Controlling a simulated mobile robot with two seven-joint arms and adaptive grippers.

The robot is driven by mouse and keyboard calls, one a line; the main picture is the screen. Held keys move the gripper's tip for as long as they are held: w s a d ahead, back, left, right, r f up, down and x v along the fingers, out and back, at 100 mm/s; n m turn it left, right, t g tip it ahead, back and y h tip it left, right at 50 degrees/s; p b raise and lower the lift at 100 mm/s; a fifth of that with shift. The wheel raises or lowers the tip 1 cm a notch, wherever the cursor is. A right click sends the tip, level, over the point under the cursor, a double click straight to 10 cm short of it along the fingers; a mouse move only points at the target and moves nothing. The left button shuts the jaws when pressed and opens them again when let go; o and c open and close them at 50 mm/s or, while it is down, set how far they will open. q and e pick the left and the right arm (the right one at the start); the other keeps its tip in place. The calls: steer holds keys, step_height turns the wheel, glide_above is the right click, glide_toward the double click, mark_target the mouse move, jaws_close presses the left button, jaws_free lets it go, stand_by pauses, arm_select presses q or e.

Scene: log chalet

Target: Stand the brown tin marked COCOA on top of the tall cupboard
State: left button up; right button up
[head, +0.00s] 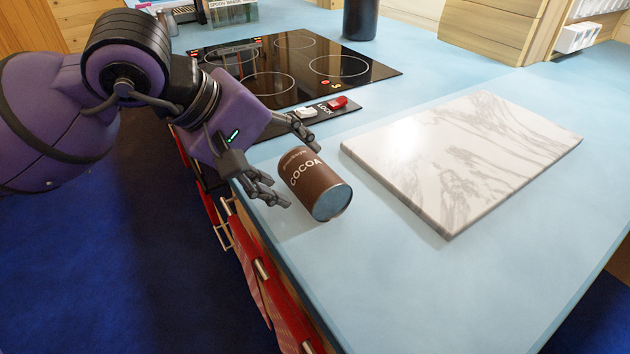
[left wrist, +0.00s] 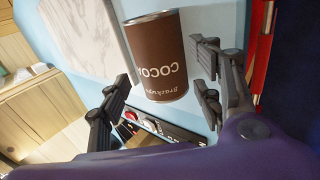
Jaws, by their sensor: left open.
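My right gripper is not in view. I cannot pick out the tall cupboard for certain.
A white marble board (head: 465,155) lies right of the tin. A black hob (head: 300,65) with a LOCK panel (head: 322,112) lies behind the gripper. A dark cylinder (head: 360,18) stands at the back. Red drawers with handles (head: 262,270) line the front. The near worktop is clear.

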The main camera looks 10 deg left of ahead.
mark_target(302, 174)
arm_select(q)
steer(key=x, duration=0.4)
steer(key=shift+s+d+f, duration=0.1)
steer(key=shift+d+f, duration=0.25)
steer(key=shift+d, duration=0.05)
steer(key=c, duration=1.1)
steer(key=shift+r, duration=0.15)
